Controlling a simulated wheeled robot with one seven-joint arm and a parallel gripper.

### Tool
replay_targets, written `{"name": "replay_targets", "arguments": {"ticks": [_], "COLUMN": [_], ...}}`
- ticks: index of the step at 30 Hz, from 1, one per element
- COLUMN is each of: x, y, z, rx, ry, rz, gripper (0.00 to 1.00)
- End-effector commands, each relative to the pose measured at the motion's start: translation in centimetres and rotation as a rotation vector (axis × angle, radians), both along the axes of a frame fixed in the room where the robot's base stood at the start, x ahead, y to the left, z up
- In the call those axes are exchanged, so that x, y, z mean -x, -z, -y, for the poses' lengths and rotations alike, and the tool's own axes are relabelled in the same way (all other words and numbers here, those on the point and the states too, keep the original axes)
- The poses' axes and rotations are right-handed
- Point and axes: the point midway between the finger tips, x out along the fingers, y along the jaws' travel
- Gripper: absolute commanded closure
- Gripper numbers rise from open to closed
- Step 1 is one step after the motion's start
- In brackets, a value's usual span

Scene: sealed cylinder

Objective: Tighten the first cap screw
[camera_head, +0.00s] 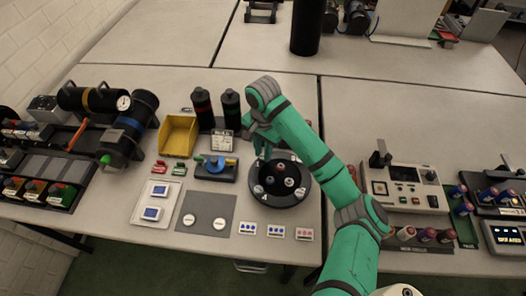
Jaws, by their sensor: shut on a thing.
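A round dark unit (284,199) sits on the table near the middle of the view. Several small light round heads, possibly cap screws, show on its top, one of them a pale head (290,182) near the middle. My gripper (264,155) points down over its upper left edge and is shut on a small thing. The arm and fingers hide most of that thing, so I cannot make out what it is. I cannot tell whether it touches a screw.
A grey mat (205,228) holds two pale discs. Small cards lie in front. A control box (405,187) stands right.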

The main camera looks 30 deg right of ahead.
Motion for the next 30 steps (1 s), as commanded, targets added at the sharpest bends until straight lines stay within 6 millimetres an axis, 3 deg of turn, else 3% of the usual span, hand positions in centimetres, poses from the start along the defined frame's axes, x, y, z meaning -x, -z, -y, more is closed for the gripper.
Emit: {"name": "replay_targets", "arguments": {"ticks": [21,22,24,30], "x": [-0.09,-0.09,-0.08,-0.04], "y": [-0.28,-0.28,-0.23,-0.12], "z": [0.17,0.17,0.14,0.07], "rx": [0.003,0.003,0.002,0.001], "ry": [0.073,0.073,0.072,0.072], "rz": [0.006,0.006,0.005,0.003], "gripper": [1.0,0.72,0.6,0.6]}}
